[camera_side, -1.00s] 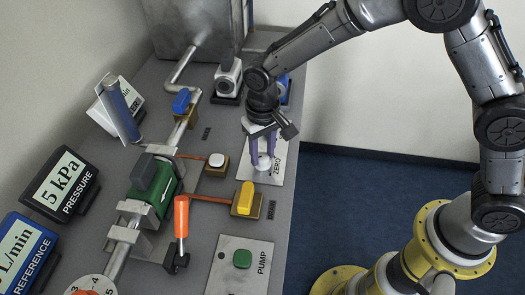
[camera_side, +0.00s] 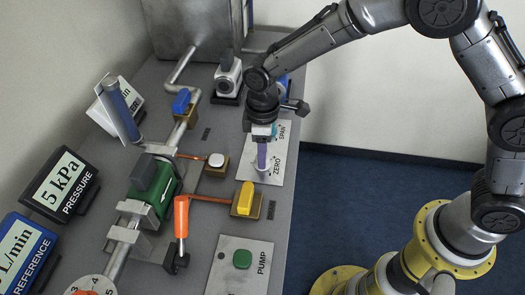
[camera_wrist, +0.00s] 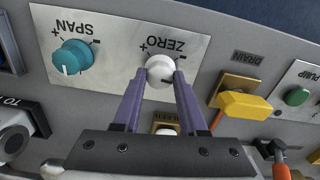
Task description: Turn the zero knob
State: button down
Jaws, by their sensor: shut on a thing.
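The white zero knob (camera_wrist: 160,66) sits on a light panel (camera_wrist: 113,72) marked ZERO, with plus and minus signs beside it. In the wrist view, the two purple fingers of my gripper (camera_wrist: 160,76) are shut on the knob, one on each side. In the side view, my gripper (camera_side: 263,160) points straight down onto the panel. Its fingers line up there as one narrow strip and hide most of the knob.
A teal SPAN knob (camera_wrist: 72,57) is on the same panel. A yellow DRAIN handle (camera_wrist: 243,105) and the green PUMP button (camera_side: 242,259) are nearby. The pressure display (camera_side: 62,184) reads 5 kPa. An orange-handled valve (camera_side: 181,216) stands left of the pump panel.

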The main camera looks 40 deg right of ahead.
jog(key=shift+r+n, duration=0.1)
jog(key=shift+n, duration=1.4)
jog(key=shift+c, duration=2.2)
grip_release()
notch_tip(320, 180, up, 14)
